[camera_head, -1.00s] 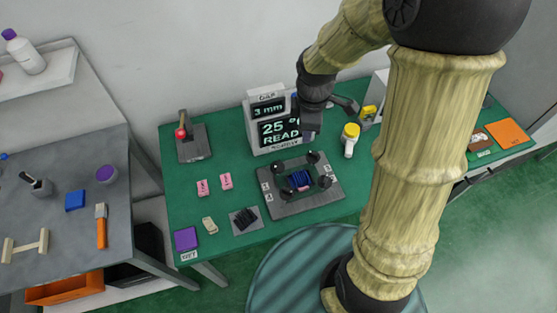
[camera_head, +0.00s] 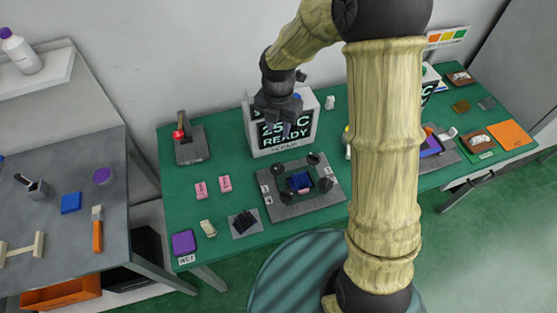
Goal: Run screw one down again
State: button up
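A grey fixture plate (camera_head: 277,211) lies on the green table, with several black screw knobs around a dark blue finned block (camera_head: 300,182). One knob (camera_head: 314,158) is at the back right and another (camera_head: 279,170) at the back left. My gripper (camera_head: 286,128) hangs above and behind the fixture, in front of the display box, touching no screw. Its fingers are small and dark against the screen, so their opening is unclear.
The display box (camera_head: 283,143) reads about 25 °C and READY, partly covered by my gripper. A red-knobbed lever (camera_head: 190,146) stands at the back left. Pink blocks (camera_head: 224,184), a black finned part (camera_head: 243,222) and a purple block (camera_head: 184,242) lie left of the fixture.

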aim_at(278, 163)
notch_tip(278, 163, down, 16)
jog(key=p, duration=0.2)
jog(key=shift+r+p, duration=0.1)
jog(key=shift+p, duration=0.25)
jog(key=shift+s+f, duration=0.1)
jog(key=shift+f, duration=0.6)
jog(key=shift+c, duration=0.4)
grip_shut()
